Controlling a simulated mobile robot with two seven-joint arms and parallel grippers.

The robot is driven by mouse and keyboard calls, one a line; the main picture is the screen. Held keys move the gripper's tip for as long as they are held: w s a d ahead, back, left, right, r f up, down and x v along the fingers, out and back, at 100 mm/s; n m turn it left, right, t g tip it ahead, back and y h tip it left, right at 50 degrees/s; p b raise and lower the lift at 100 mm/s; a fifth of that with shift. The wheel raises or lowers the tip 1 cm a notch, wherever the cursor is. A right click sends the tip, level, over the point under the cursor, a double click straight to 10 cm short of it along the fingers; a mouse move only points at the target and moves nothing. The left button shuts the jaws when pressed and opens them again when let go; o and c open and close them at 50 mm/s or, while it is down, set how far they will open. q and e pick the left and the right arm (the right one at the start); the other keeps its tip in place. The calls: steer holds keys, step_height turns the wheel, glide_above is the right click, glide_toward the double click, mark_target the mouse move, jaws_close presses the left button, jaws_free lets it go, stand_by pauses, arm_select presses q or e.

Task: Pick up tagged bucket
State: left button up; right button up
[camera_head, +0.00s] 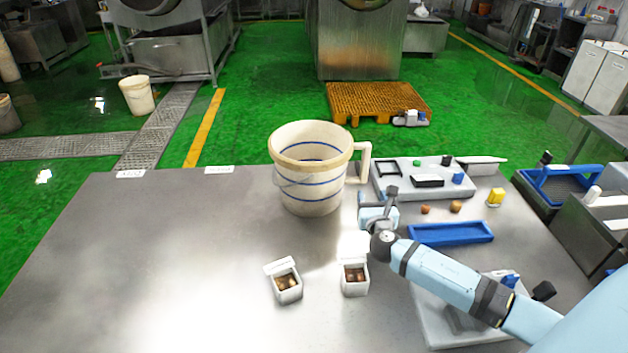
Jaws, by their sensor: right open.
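A large cream-white bucket (309,180) with blue bands stands upright and open on the metal table (170,270). Its square side handle (364,160) points right. I cannot make out a tag on the bucket itself. My right gripper (376,199) is open, just below and to the right of the bucket's handle. It looks apart from the bucket, and I see nothing between its fingers. My left gripper is not in view.
Two small white boxes (287,283) (355,278) with brown pieces sit in front of the bucket. A white board (400,185) with small items and a blue tray (450,233) lie to the right. The table's left side is clear.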

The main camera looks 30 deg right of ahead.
mark_target(365, 170)
steer(key=x, duration=0.7)
steer(key=shift+w+d+r, duration=0.1)
steer(key=shift+w+d, duration=0.1)
steer(key=shift+w, duration=0.1)
steer(key=shift+w+d+r, duration=0.1)
steer(key=shift+w+d, duration=0.2)
steer(key=shift+w, duration=0.15)
steer(key=x, duration=0.4)
steer(key=shift+w+d+p, duration=0.15)
steer(key=shift+w+p, duration=0.05)
steer(key=shift+p, duration=0.15)
steer(key=shift+s, duration=0.1)
steer(key=shift+c, duration=0.4)
jaws_close()
steer(key=shift+r, duration=0.1)
